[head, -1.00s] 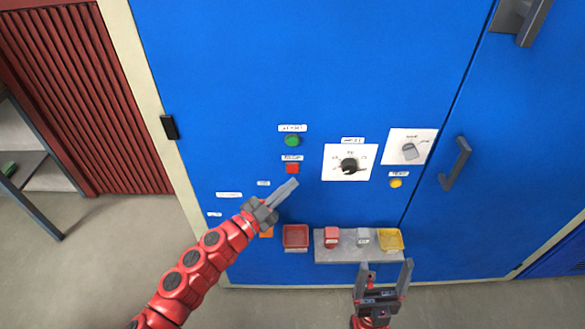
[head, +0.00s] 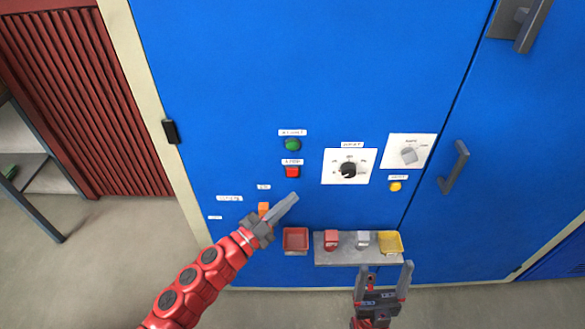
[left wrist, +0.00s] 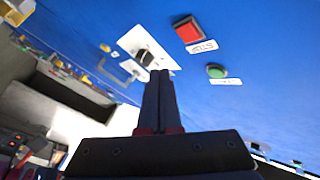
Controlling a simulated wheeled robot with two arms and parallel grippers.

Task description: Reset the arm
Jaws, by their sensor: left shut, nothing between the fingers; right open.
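My left gripper (head: 288,203) is shut and empty. It is in front of the blue cabinet (head: 220,90), below the red button (head: 292,172) and the green button (head: 292,145), and apart from them. In the left wrist view, its closed fingers (left wrist: 158,90) point toward the panel, with the red button (left wrist: 187,29) and green button (left wrist: 216,71) to their right. My right gripper (head: 383,278) is open and empty, with its fingers up, just below the grey shelf.
A black dial (head: 348,170) and a grey knob (head: 409,156) are on white plates. A yellow button (head: 395,186) is below. An orange piece (head: 264,208) is beside my left gripper. A red tray (head: 296,239) and a grey shelf (head: 345,257) with small blocks and a yellow tray (head: 390,243) project at the bottom.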

